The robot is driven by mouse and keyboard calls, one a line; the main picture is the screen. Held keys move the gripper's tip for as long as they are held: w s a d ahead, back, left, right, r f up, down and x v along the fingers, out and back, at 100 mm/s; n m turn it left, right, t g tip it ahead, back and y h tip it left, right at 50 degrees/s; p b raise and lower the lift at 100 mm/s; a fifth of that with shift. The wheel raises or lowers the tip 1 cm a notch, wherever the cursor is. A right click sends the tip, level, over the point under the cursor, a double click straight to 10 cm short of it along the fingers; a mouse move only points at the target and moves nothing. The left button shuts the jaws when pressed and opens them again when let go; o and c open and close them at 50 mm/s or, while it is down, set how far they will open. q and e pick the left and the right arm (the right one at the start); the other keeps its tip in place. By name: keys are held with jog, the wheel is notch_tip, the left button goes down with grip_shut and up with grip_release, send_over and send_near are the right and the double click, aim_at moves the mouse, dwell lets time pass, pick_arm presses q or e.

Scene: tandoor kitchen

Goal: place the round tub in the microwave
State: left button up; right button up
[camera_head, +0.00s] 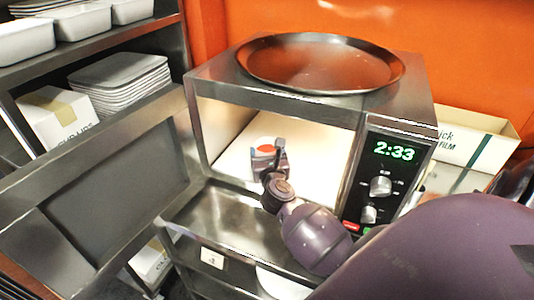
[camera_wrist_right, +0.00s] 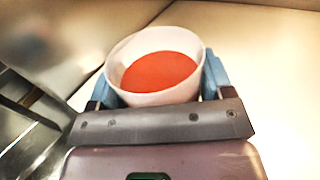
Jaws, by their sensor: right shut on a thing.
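The microwave (camera_head: 290,106) stands on a steel shelf with its door (camera_head: 112,190) swung open to the left. My right arm reaches into its cavity. My right gripper (camera_head: 267,157) is inside and shut on the round tub, a small white tub with orange-red contents (camera_head: 265,147). In the right wrist view the tub (camera_wrist_right: 125,98) sits upright between the blue fingertips of the gripper (camera_wrist_right: 160,85), over the pale cavity floor. I cannot tell whether the tub touches that floor. My left gripper is not in view.
A wide round metal pan (camera_head: 320,68) lies on top of the microwave. Steel shelves at the left hold white containers (camera_head: 80,22), stacked trays (camera_head: 120,75) and a box (camera_head: 55,115). An open carton (camera_head: 470,143) stands at the right. The cavity around the tub looks clear.

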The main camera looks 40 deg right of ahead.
jog(key=o, duration=1.1)
jog(key=shift+f, duration=0.1)
jog(key=shift+r, duration=0.25)
jog(key=v, duration=1.2)
jog(key=shift+f, duration=0.1)
jog(key=shift+s+a, duration=0.1)
